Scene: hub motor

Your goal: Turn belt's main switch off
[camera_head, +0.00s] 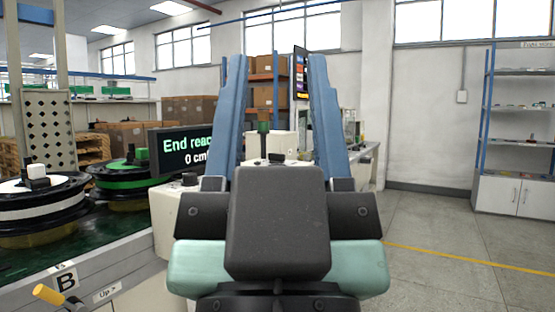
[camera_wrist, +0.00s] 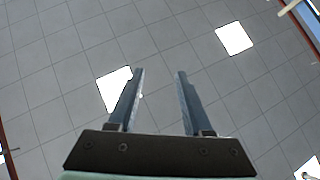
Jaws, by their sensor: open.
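My gripper (camera_head: 280,60) points upward in front of the head camera, its two blue fingers wide apart with nothing between them. The wrist view shows the same open fingers (camera_wrist: 160,72) against the ceiling. The belt (camera_head: 125,228) is a dark green surface at the left, below and left of my gripper. A lever with a yellow handle (camera_head: 50,296) stands at its near edge, at the lower left. A white box with a black knob (camera_head: 189,180) is just left of my gripper, partly hidden by it. I cannot tell which of these is the main switch.
A black-and-white wheel hub (camera_head: 40,208) and a green-and-black one (camera_head: 128,181) sit on the belt. White shelves (camera_head: 515,130) stand at the far right. The grey floor (camera_head: 440,250) at the right is clear.

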